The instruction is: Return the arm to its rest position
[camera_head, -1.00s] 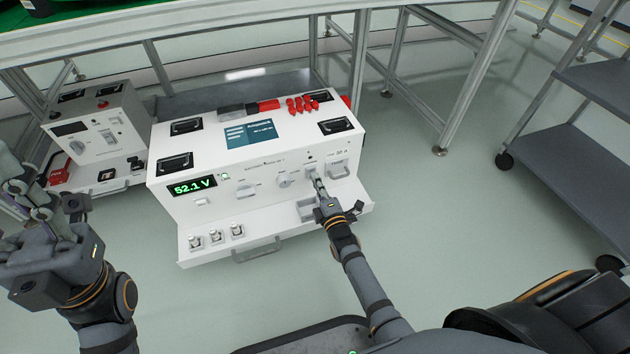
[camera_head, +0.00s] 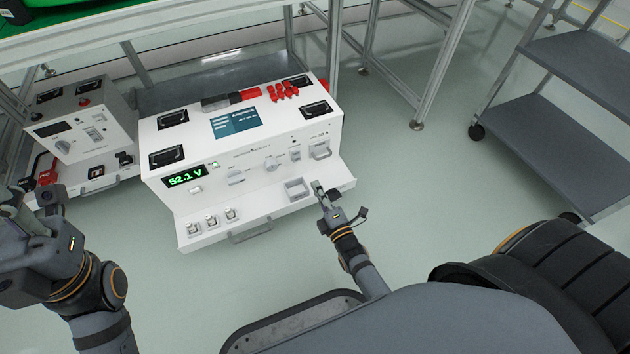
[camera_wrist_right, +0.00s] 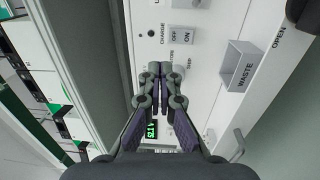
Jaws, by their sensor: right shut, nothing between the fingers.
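My right gripper (camera_head: 319,190) is shut and empty in front of the white instrument box (camera_head: 265,163), just over the front ledge near its small tray. In the right wrist view my right gripper (camera_wrist_right: 153,72) shows its fingers together, with the box's panel, an ON/OFF switch (camera_wrist_right: 182,36) and a bin marked WASTE (camera_wrist_right: 240,66) beyond. My left gripper (camera_head: 25,205) is at the left edge of the head view, partly cut off; its fingers are not clear enough to judge.
The box's green display (camera_head: 186,176) reads 52.1 V. A second, smaller instrument (camera_head: 75,130) stands at the left. A grey shelf cart (camera_head: 560,130) stands at the right. The floor between the box and the cart is clear.

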